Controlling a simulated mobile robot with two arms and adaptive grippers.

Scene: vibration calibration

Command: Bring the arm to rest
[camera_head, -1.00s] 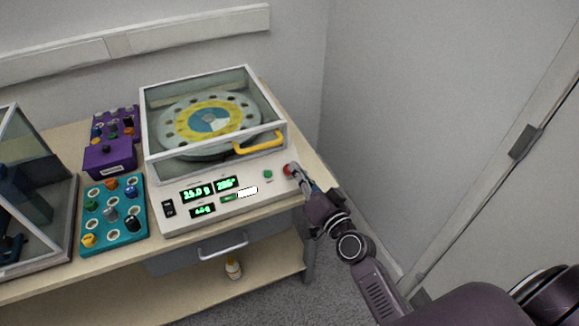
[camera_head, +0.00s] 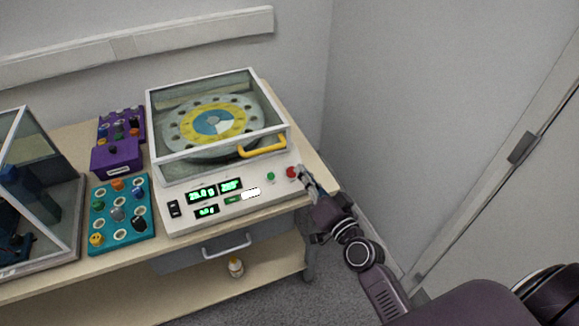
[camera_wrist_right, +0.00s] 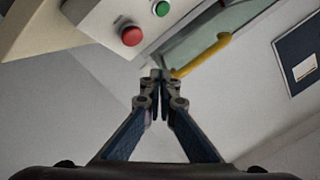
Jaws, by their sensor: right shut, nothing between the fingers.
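My right arm reaches in from the lower right in the head view. Its gripper (camera_head: 308,181) is at the front right corner of the machine (camera_head: 236,210), beside the red button (camera_head: 292,172). In the right wrist view the gripper (camera_wrist_right: 157,76) is shut and empty, and the red button (camera_wrist_right: 131,36) and green button (camera_wrist_right: 161,8) are in front of it, apart from the fingertips. The machine has a clear lid with a yellow handle (camera_head: 262,146) over a disc with a yellow ring (camera_head: 211,121). Its displays glow green. My left gripper is not in view.
A teal tray (camera_head: 105,224) with several small knobbed pieces and a purple box (camera_head: 117,157) stand left of the machine. A glass-sided case (camera_head: 50,190) stands at the far left. The wall (camera_head: 420,110) rises on the right.

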